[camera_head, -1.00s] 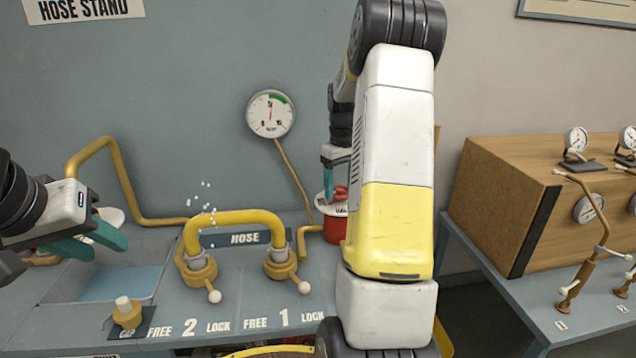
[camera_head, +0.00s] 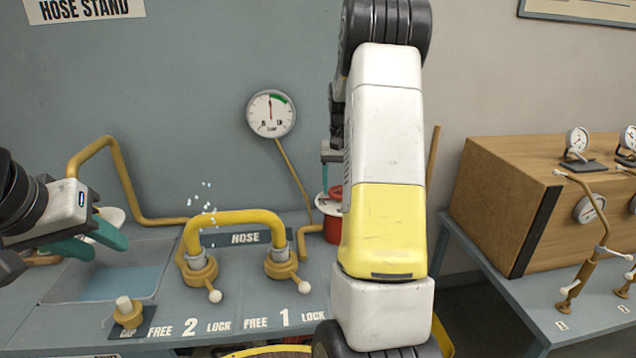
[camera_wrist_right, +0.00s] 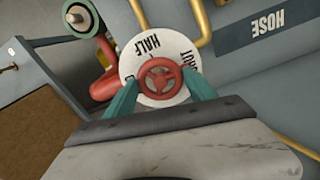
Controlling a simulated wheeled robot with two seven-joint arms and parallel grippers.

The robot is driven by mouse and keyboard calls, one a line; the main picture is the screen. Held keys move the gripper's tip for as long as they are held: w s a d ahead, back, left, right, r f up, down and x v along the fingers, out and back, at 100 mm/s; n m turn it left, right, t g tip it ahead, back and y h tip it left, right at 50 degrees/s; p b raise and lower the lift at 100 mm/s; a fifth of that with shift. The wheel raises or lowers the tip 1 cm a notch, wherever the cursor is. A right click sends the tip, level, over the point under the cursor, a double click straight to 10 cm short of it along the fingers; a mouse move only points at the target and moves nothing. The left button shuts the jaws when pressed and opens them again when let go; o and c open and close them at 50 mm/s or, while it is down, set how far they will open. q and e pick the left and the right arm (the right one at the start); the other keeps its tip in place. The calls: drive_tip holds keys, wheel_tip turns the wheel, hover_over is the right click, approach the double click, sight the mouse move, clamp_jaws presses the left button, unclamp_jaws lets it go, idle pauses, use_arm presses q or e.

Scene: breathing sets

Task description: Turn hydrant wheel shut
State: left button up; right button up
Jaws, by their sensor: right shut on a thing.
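The hydrant's red handwheel (camera_wrist_right: 160,79) sits over a white dial (camera_wrist_right: 143,55) marked HALF and SHUT in the right wrist view. My right gripper (camera_wrist_right: 158,88) has its teal fingers on either side of the wheel and is shut on it. In the head view the red hydrant (camera_head: 333,230) stands by the wall, partly hidden behind my right arm, with the white dial (camera_head: 323,204) on top. My left gripper (camera_head: 103,246) is open and empty above the sink at the left.
A yellow hose (camera_head: 236,217) joins two fittings with levers; droplets (camera_head: 203,195) hang above it. A wall gauge (camera_head: 271,114) is behind. A sink (camera_head: 118,283) is at left, a capped fitting (camera_head: 127,312) in front. A wooden box (camera_head: 520,190) stands on the right table.

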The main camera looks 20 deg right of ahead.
drive_tip(key=shift+w, duration=0.1)
idle(0.4)
drive_tip(key=o, duration=1.4)
wheel_tip(320, 180, up, 7)
drive_tip(key=shift+f, duration=0.1)
drive_tip(key=shift+r, duration=0.55)
